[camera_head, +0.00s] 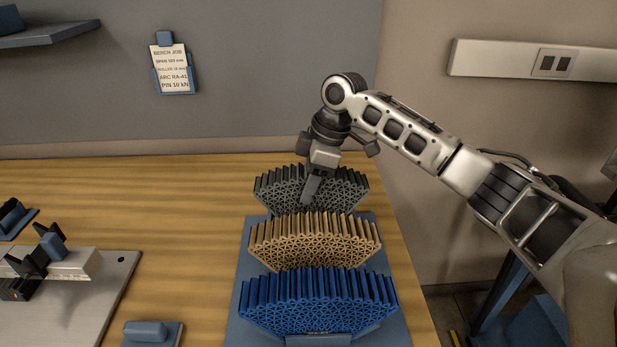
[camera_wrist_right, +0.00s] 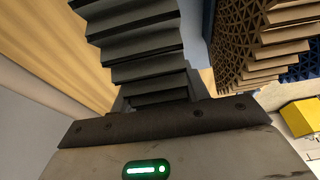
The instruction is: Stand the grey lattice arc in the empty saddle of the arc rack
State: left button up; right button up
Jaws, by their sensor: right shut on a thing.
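The grey lattice arc (camera_head: 346,191) is upright at the far end of the blue arc rack (camera_head: 236,306), behind the tan arc (camera_head: 312,240). My right gripper (camera_head: 311,188) comes down from above and is shut on the grey arc near its middle. The grey arc's ribbed edge (camera_wrist_right: 140,48) fills the upper middle of the wrist view. The tan arc hides its lower part in the head view, so I cannot tell whether it touches the saddle. A blue arc (camera_head: 318,302) stands at the rack's near end. My left gripper is not in view.
At left, a metal test fixture (camera_head: 62,262) with black supports stands on a grey plate (camera_head: 75,312). A small blue block (camera_head: 147,330) lies near the front edge. A wall stands behind.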

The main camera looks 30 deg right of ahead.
jog(key=shift+f, duration=0.35)
dwell(0.3)
jog(key=shift+f, duration=0.8)
jog(key=o, duration=1.5)
jog(key=shift+v, duration=2.5)
